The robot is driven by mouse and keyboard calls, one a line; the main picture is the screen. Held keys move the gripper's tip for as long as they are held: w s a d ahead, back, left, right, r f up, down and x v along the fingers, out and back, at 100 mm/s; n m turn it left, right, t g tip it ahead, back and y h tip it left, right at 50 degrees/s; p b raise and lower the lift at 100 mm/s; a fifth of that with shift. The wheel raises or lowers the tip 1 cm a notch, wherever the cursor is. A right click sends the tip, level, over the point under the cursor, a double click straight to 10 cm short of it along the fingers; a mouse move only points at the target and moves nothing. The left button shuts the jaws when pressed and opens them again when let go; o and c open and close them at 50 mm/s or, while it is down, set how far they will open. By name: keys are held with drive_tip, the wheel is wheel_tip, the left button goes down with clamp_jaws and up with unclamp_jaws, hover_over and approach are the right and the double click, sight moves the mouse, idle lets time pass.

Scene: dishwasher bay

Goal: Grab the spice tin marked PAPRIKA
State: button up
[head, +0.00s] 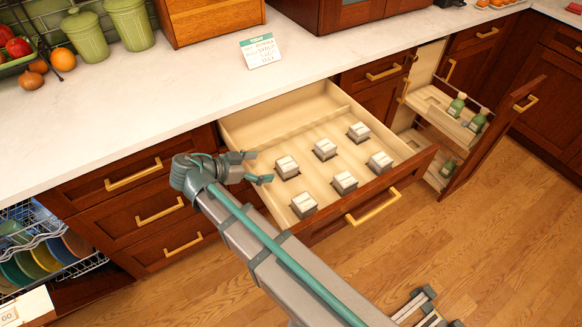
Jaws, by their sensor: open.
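Several small spice tins with pale, marked lids sit in two rows in an open drawer (240,128). The near row has a left tin (303,206), a middle tin (344,183) and a right tin (380,163). The far row has a left tin (287,168), a middle tin (325,149) and a right tin (358,131). The lid writing is too small to read, so I cannot tell which is PAPRIKA. My gripper (259,167) is open and empty over the drawer's left side, left of the far-row left tin.
The white counter (160,105) runs behind the drawer and holds a card (261,51), green canisters (128,22) and fruit. A pull-out rack (440,105) with green bottles stands open at right, its door (497,135) jutting out. A dish rack with plates (45,258) is at lower left.

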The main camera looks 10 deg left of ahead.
sight(285, 165)
drive_tip(key=x, duration=0.4)
drive_tip(key=shift+w+d+f+p, duration=0.15)
drive_tip(key=shift+w+d+p, duration=0.05)
drive_tip(key=shift+d+p, duration=0.15)
drive_tip(key=p+x, duration=0.1)
drive_tip(key=x, duration=0.3)
drive_tip(key=shift+w+d+p, duration=0.15)
drive_tip(key=shift+d+p, duration=0.1)
drive_tip(key=shift+p, duration=0.05)
drive_tip(key=shift+w+d+f, duration=0.1)
drive_tip(key=shift+w+f, duration=0.05)
drive_tip(key=shift+f, duration=0.05)
drive_tip(key=c, duration=1.3)
drive_tip(key=shift+r, duration=0.1)
